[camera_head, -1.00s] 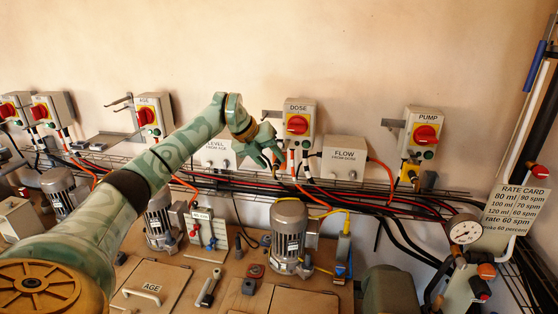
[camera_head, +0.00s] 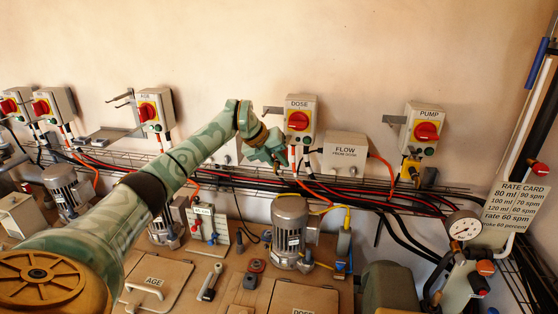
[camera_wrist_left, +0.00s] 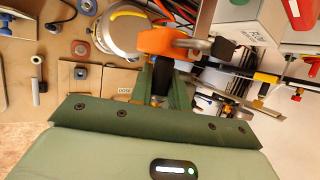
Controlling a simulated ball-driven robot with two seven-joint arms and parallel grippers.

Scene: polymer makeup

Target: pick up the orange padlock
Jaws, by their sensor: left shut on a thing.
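The orange padlock (camera_wrist_left: 165,41) shows in the left wrist view at the tips of my left gripper's green fingers. Its grey shackle (camera_wrist_left: 221,46) points right. My left gripper (camera_wrist_left: 162,72) is shut on the padlock; the fingers partly hide its near side. In the head view my left gripper (camera_head: 280,156) is in front of the wall, just below and left of the DOSE switch box (camera_head: 300,103). I cannot clearly make out the padlock there. My right gripper is not in view.
The FLOW box (camera_head: 345,154) is close to the right of the gripper. A wire cable tray (camera_head: 385,192) with cables runs below it. A grey motor (camera_head: 290,226) stands on the bench beneath. The wall above the boxes is clear.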

